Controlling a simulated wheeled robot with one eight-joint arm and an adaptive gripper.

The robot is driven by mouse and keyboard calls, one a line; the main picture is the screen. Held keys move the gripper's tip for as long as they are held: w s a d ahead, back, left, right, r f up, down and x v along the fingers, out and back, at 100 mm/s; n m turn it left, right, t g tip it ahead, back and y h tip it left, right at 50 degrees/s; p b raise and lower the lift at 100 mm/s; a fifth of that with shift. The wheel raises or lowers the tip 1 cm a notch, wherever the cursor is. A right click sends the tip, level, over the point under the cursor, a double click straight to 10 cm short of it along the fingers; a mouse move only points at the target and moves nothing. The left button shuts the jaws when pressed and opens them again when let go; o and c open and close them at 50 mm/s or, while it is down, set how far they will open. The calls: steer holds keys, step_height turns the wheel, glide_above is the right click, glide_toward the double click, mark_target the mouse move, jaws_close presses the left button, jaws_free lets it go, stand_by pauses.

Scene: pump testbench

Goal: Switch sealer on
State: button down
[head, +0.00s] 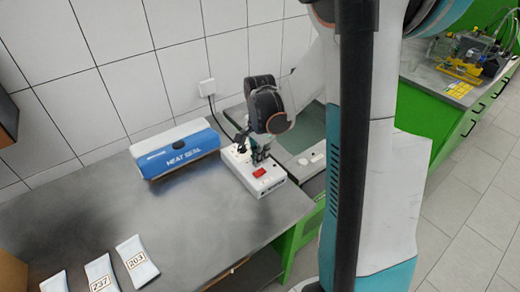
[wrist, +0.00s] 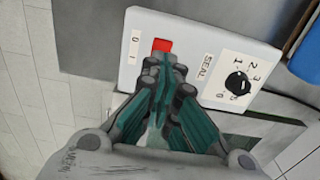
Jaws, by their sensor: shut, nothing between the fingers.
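The blue heat sealer (head: 182,155), marked HEAT SEAL, lies on the grey table, left of a white control box (head: 240,180). The box carries a red switch (head: 260,172) at its front end. In the wrist view the red switch (wrist: 161,46) shows beside a 0/1 label, and a black dial (wrist: 238,82) sits on the right by a SEAL label. My gripper (wrist: 165,62) is shut and empty, its fingertips over the box just below the switch and partly overlapping its lower edge. I cannot tell whether they touch. In the head view my gripper (head: 258,155) points down at the box.
Several white pouches, including one marked 203 (head: 137,262), lie at the front left of the grey table (head: 190,225). A wall socket (head: 207,88) with a cable is behind. A green bench (head: 440,100) with equipment stands at the right. The middle of the table is clear.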

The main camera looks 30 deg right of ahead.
mark_target(255, 176)
steer(key=shift+f+b, duration=0.5)
steer(key=shift+f, duration=1.35)
steer(key=shift+s+a+f+h+b, duration=0.15)
steer(key=shift+a+f+h+b, duration=0.25)
steer(key=shift+h+b, duration=0.25)
steer(key=shift+s+a+f, duration=0.1)
steer(key=shift+s, duration=0.05)
steer(key=shift+a, duration=0.85)
